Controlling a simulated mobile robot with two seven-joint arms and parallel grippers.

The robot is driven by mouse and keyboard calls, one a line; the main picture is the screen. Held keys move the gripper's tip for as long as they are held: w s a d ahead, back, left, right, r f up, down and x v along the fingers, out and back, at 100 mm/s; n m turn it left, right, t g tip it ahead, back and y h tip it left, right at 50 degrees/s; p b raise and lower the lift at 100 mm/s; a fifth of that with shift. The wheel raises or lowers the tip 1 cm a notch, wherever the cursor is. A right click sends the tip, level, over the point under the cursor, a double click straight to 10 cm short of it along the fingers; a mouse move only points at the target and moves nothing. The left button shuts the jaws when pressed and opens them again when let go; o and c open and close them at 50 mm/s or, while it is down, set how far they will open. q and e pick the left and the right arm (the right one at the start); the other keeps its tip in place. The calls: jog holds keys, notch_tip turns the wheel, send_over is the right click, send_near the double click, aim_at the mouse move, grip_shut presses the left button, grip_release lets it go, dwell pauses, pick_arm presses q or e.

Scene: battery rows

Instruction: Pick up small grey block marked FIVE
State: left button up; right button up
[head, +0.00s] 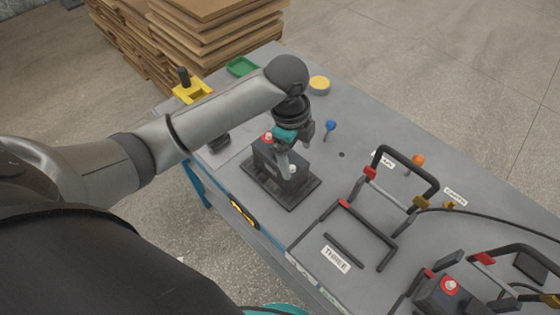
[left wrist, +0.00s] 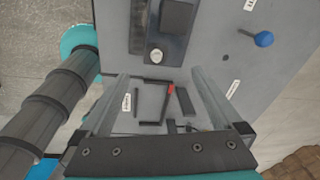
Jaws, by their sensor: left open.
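No block with a readable FIVE shows in either view. A dark grey block (head: 265,158) with a red knob and a pale knob stands on a dark base plate (head: 290,200) near the table's near edge; I cannot read any mark on it. My left gripper (head: 292,155) is over this block, pointing down, and partly hides it. In the left wrist view my left gripper (left wrist: 160,76) has its two fingers wide apart with nothing held between them. There the dark block (left wrist: 178,15) and a pale knob (left wrist: 155,55) lie beyond the fingertips. My right gripper is not in view.
A black frame with a raised handle (head: 405,165) stands right of the plate, near a THREE label (head: 335,259). A second block with a red button (head: 440,298) is lower right. A blue knob (head: 330,126), yellow disc (head: 319,83) and green tray (head: 241,67) are at the back.

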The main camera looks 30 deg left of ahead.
pick_arm(q)
jog(key=w+a+r+m+y, duration=0.1)
jog(key=w+a+r+m, duration=0.2)
jog(key=a+r, duration=0.3)
jog(key=shift+g, duration=0.4)
jog(key=f, duration=0.5)
jog(key=f+b, duration=0.1)
jog(key=f, duration=0.3)
jog(key=shift+w+f, duration=0.2)
jog(key=shift+f, duration=0.15)
jog(key=f, duration=0.2)
jog(key=f+b, duration=0.1)
jog(key=f, duration=0.2)
jog(key=shift+s+d+f, duration=0.1)
jog(key=shift+d+f, duration=0.1)
jog(key=shift+f, duration=0.1)
grip_shut()
jog(key=shift+w+r, duration=0.2)
